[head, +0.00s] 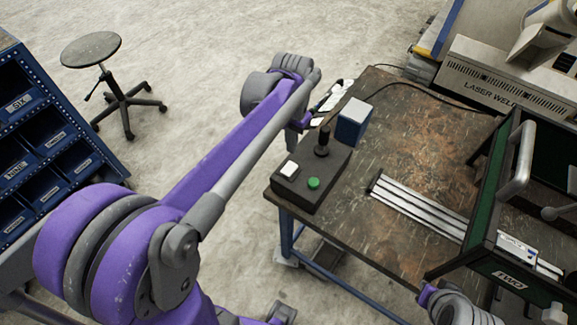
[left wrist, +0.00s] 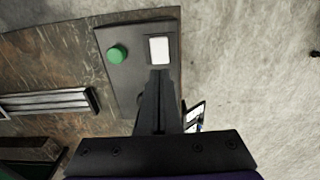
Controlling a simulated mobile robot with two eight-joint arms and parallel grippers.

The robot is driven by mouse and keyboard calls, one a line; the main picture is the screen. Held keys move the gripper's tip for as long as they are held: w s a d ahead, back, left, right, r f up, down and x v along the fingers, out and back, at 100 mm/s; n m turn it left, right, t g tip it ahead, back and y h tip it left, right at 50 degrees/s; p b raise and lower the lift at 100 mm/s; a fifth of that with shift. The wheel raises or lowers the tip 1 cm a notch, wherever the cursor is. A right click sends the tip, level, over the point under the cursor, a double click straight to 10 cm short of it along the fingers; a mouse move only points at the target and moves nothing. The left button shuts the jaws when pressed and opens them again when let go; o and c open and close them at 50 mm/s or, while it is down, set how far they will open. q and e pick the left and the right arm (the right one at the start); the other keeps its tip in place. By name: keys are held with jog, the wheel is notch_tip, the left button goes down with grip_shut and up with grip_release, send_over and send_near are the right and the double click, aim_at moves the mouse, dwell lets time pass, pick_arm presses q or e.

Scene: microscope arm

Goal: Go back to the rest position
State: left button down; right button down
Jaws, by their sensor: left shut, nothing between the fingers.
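My left arm reaches from the lower left across the head view. The box also carries a green button (head: 313,183) and a black joystick (head: 322,141). In the left wrist view the green button (left wrist: 117,54) is left of the fingers. My right gripper does not show.
The worn brown table (head: 420,125) holds a blue-and-white box (head: 353,122) and metal rails (head: 420,205). A green-sided rack (head: 495,185) and a laser welder (head: 495,80) stand at right. A stool (head: 90,50) and blue bin shelf (head: 45,140) are at left, with open floor between.

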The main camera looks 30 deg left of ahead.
pick_arm(q)
jog(key=s+d+f+t, duration=0.2)
jog(key=s+d, duration=0.1)
jog(key=s, duration=0.4)
jog(key=s+d+f+n+t, duration=0.1)
jog(key=s+d+f+t, duration=0.2)
jog(key=s, duration=0.5)
jog(key=shift+s+d+f, duration=0.15)
jog(key=shift+d+f, duration=0.15)
jog(key=shift+d, duration=0.1)
